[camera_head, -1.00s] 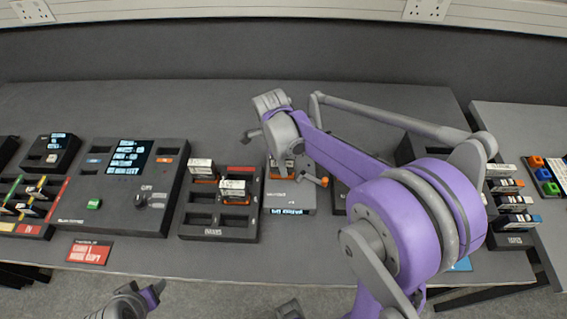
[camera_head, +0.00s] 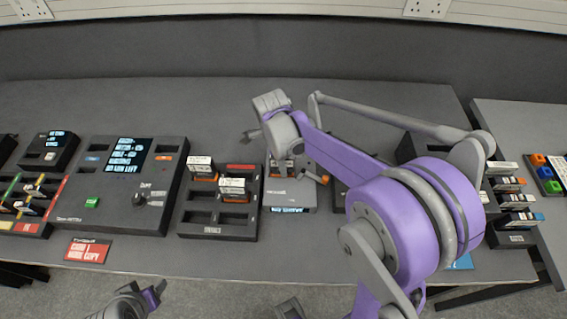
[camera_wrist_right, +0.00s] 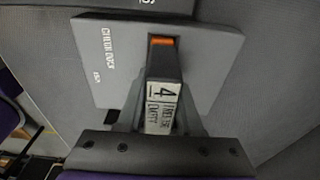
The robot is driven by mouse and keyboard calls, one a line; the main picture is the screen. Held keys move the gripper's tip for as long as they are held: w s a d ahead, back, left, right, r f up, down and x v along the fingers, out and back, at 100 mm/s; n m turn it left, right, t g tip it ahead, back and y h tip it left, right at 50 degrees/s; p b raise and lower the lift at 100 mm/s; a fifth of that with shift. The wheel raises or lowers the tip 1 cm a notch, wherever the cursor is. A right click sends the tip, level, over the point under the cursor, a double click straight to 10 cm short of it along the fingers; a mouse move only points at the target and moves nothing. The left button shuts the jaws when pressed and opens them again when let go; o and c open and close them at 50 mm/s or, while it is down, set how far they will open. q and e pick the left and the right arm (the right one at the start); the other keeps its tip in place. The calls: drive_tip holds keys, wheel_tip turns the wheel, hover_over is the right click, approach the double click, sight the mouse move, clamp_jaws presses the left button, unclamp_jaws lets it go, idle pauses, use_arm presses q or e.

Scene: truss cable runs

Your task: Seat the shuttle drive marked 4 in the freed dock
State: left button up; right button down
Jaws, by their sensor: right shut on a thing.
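The shuttle drive marked 4 (camera_wrist_right: 162,95) is a dark block with a white label and an orange end. My right gripper (camera_wrist_right: 158,125) is shut on it, as the right wrist view shows. Its orange end is over the grey plate of a dock (camera_wrist_right: 115,65). I cannot tell whether it is seated or just above. In the head view the right gripper (camera_head: 282,160) is over the grey dock (camera_head: 290,197), largely hidden by its own wrist.
A dark tray (camera_head: 213,230) left of the dock holds two upright drives (camera_head: 201,167) (camera_head: 232,187) and has empty slots. A console (camera_head: 70,207) with a screen stands further left. A rack of several drives (camera_head: 515,239) stands at the right. An orange-tipped lever (camera_head: 323,179) is beside the dock.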

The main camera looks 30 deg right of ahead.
idle(0.3)
drive_tip(key=shift+c, duration=0.8)
unclamp_jaws()
drive_tip(key=shift+r+p, duration=2.05)
drive_tip(key=shift+r, duration=1.75)
use_arm(q)
drive_tip(key=r, duration=0.1)
drive_tip(key=w+r, duration=0.1)
drive_tip(key=r, duration=0.1)
drive_tip(key=w+r, duration=0.1)
drive_tip(key=r, duration=0.1)
drive_tip(key=shift+r, duration=0.2)
drive_tip(key=shift+s, duration=0.15)
use_arm(e)
drive_tip(key=shift+f, duration=0.1)
